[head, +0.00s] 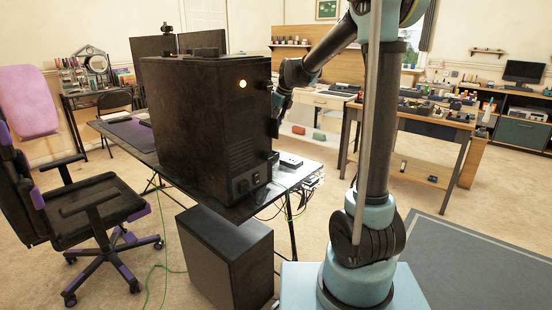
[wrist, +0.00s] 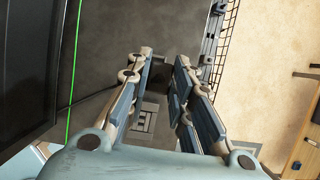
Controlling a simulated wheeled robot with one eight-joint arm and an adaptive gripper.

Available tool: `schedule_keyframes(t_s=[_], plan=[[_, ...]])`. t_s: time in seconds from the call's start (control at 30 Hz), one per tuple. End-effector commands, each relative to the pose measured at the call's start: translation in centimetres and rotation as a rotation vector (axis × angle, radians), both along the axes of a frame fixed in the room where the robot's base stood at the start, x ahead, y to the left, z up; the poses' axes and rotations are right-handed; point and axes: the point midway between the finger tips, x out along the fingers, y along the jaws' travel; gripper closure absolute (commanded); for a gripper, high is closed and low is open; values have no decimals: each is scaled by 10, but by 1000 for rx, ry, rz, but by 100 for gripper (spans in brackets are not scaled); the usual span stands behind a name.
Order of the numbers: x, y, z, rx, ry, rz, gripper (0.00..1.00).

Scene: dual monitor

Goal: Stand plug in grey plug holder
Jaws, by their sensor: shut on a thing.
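In the wrist view, my gripper (wrist: 160,65) is shut on a small dark thing (wrist: 158,76) between its fingertips, which appears to be the plug. Most of it is hidden by the fingers. A thin dark cable runs left from near the fingers. A light grey slotted block (wrist: 147,116) shows between the fingers on the dark desk surface; it may be the grey plug holder. In the head view, my gripper (head: 279,112) is beside the right side of the black computer tower, and what it holds cannot be made out.
The black computer tower (head: 205,125) stands on the desk (head: 240,208) left of my gripper. A small white box (head: 290,160) lies at the desk's right end. A green cable (wrist: 74,80) hangs left in the wrist view. A wire rack (wrist: 221,50) edges the desk.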

Motion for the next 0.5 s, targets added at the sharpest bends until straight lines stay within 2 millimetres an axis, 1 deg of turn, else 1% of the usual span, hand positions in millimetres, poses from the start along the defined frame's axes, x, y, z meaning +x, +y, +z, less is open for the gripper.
schedule_keyframes(t_s=[0.03, 0.3, 0.5], plan=[[-2, 1, -5, 0, 0, -1, 100], [-3, 4, -46, 0, 0, 1, 100], [-3, 4, -62, 0, 0, 2, 100]])
